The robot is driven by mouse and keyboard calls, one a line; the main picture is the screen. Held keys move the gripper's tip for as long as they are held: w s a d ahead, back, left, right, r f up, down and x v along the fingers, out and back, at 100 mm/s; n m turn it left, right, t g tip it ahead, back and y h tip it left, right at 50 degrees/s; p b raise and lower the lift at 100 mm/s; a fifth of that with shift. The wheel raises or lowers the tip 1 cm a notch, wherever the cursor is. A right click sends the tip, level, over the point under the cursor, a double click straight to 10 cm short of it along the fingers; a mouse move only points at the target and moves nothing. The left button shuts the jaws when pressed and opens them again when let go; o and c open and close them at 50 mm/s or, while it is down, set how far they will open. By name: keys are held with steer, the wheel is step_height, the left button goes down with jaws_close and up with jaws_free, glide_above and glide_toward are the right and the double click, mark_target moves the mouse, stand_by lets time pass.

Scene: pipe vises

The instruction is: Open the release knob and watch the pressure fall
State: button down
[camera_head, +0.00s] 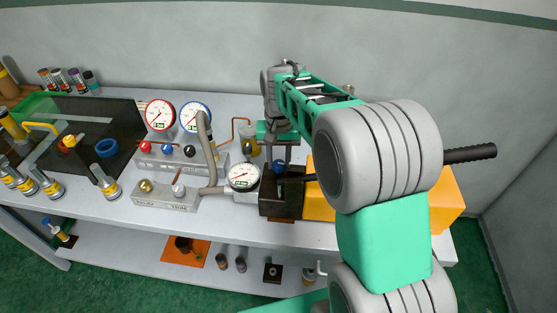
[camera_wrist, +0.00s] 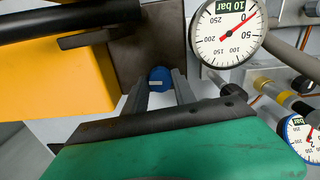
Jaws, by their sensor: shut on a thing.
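The blue release knob (camera_head: 279,166) sits on the dark block (camera_head: 282,204) at the left end of the yellow-orange pump body (camera_head: 318,207). My gripper (camera_head: 279,160) reaches down from above onto it. In the wrist view the knob (camera_wrist: 160,79), with a pale mark, lies between the two grey fingers of my gripper (camera_wrist: 160,84), which is shut on it. The pressure gauge (camera_head: 243,177) stands just left of the knob. In the wrist view the gauge (camera_wrist: 228,32) reads "10 bar" on its label, and its red needle points to the upper right, near the scale's low end.
A black pump handle (camera_head: 470,153) sticks out to the right. A valve block (camera_head: 180,160) with red and blue gauges, a grey hose (camera_head: 208,145) and a second block (camera_head: 165,197) stand left. A dark tray (camera_head: 85,125) with fittings is farther left. Several parts lie on the lower shelf.

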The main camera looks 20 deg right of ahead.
mark_target(279, 163)
stand_by(0.5)
steer(key=c, duration=1)
jaws_free()
step_height(279, 163, up, 8)
steer(key=shift+f+b, duration=0.1)
steer(key=shift+b, duration=0.45)
